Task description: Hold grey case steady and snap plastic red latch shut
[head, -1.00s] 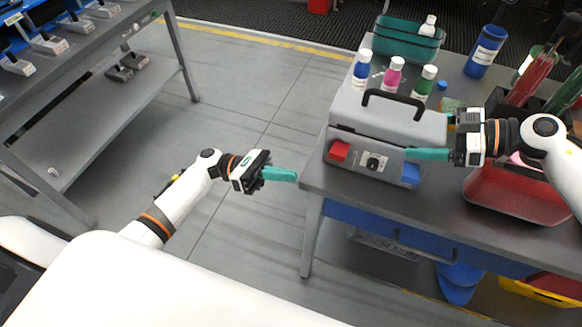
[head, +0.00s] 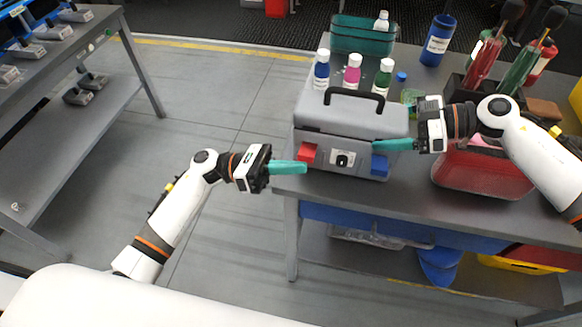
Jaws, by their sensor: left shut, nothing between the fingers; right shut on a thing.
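The grey case (head: 345,120) stands upright on the workbench, lid down, with a black handle (head: 354,95) on top. The red latch (head: 307,153) is at its front left and appears to stand out from the front. The blue latch (head: 379,165) is at its front right. My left gripper (head: 303,168) is shut and empty, its teal fingertips just below the red latch; I cannot tell whether they touch. My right gripper (head: 377,145) is shut on the case at its right front, just above the blue latch; the exact grip is hard to see.
Blue (head: 321,70), pink (head: 352,72) and green (head: 382,76) bottles stand behind the case. A teal bin (head: 362,40) is farther back. A red bin (head: 480,180) sits right of the case, below my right arm. Open floor lies left of the workbench (head: 320,188).

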